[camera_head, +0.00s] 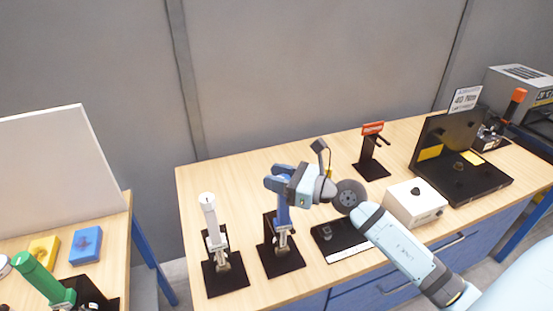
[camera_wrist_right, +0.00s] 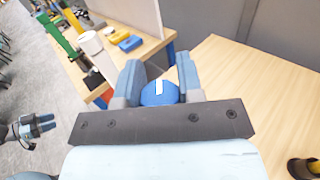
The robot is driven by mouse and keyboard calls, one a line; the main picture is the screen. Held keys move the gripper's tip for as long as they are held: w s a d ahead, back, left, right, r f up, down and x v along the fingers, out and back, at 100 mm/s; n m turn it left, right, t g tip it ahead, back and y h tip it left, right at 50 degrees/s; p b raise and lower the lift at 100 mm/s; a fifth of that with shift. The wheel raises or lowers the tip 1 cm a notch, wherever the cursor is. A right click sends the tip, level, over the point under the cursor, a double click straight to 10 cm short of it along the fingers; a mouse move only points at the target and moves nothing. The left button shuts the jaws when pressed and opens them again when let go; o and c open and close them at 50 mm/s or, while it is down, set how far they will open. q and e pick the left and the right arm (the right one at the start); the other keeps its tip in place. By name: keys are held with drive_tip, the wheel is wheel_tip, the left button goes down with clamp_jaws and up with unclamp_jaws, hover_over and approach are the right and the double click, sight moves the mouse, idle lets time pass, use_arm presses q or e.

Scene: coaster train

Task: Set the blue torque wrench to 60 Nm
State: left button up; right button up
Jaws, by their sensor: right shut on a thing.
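The blue torque wrench (camera_head: 283,217) stands upright on a black base on the wooden bench. My right gripper (camera_head: 279,183) is shut on its top end from the right. In the right wrist view, the round blue end (camera_wrist_right: 159,93) with a white mark sits between the two fingers (camera_wrist_right: 160,85). The wrench's scale is too small to read. What looks like my left gripper (camera_wrist_right: 40,126) shows small at the left of the wrist view, away from the wrench; its opening is unclear.
A white wrench (camera_head: 211,218) stands on a black base to the left. A black tray (camera_head: 338,240), a white box (camera_head: 414,204) and a black stand (camera_head: 371,165) are to the right. A sign (camera_head: 465,98) reads 40 Nm. A green tool (camera_head: 42,278) is on the left table.

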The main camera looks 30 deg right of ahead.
drive_tip(key=shift+r+m+t+h+p, duration=0.3)
drive_tip(key=shift+m+t+h+p, duration=0.45)
drive_tip(key=shift+h+p, duration=0.3)
drive_tip(key=m+h, duration=0.1)
drive_tip(key=m+t+h, duration=0.1)
drive_tip(key=shift+w+d+f+h+p, duration=0.1)
drive_tip(key=shift+d+f+h+p, duration=0.05)
drive_tip(key=shift+f+h+p, duration=0.15)
use_arm(q)
drive_tip(key=r, duration=0.2)
drive_tip(key=shift+s+a+r+n, duration=0.35)
drive_tip(key=shift+s+n, duration=0.05)
use_arm(e)
drive_tip(key=shift+d+m+h, duration=0.1)
drive_tip(key=shift+m+h, duration=0.35)
drive_tip(key=shift+h, duration=0.4)
use_arm(q)
drive_tip(key=shift+w+r, duration=0.3)
drive_tip(key=shift+w, duration=0.1)
use_arm(e)
drive_tip(key=shift+h, duration=0.3)
use_arm(q)
drive_tip(key=shift+s, duration=0.1)
use_arm(e)
drive_tip(key=o, duration=0.9)
use_arm(q)
drive_tip(key=shift+s+f, duration=0.1)
drive_tip(key=shift+s, duration=0.05)
